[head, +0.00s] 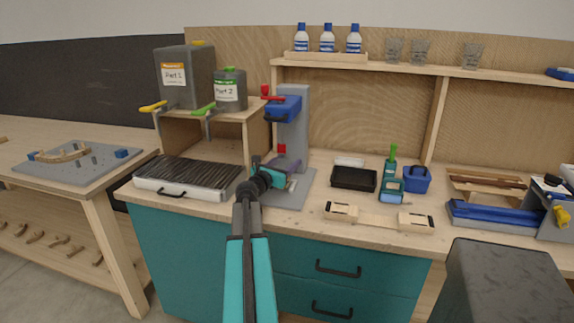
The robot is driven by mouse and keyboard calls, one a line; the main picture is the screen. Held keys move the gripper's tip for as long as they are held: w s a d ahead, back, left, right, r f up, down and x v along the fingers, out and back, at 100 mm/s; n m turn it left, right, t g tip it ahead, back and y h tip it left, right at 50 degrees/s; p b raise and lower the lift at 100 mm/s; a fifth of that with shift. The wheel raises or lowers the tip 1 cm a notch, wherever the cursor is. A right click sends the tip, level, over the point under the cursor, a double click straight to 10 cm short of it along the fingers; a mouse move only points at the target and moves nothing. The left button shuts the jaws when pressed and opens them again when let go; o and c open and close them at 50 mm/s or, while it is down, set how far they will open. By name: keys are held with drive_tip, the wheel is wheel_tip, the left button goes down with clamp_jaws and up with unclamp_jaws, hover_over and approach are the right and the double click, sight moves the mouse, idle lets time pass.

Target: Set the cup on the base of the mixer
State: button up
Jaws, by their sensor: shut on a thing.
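The mixer (293,128) stands on the bench with a grey column, a blue head and a red part under the head. Its flat grey base (297,200) lies on the bench top. My gripper (288,181), teal and black, is over the base, below the mixer's head. It is shut on a small pale thing at its tips, which I take to be the cup (292,185). The gripper hides part of it, and I cannot tell whether it touches the base. A lilac-grey part shows just above the gripper, under the red part; I cannot tell what it belongs to.
A ribbed tray (188,175) is close on the left, below a wooden stand (208,134) with canisters. A black tray (354,179) and a wooden fixture (378,218) are on the right. Several clear cups (420,50) and bottles (327,39) stand on the shelf.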

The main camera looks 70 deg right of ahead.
drive_tip(key=shift+f, duration=0.3)
drive_tip(key=shift+f, duration=0.1)
drive_tip(key=o, duration=0.8)
drive_tip(key=b+v, duration=0.1)
drive_tip(key=v, duration=1)
drive_tip(key=shift+w+a, duration=0.1)
drive_tip(key=shift+a, duration=0.45)
idle(0.3)
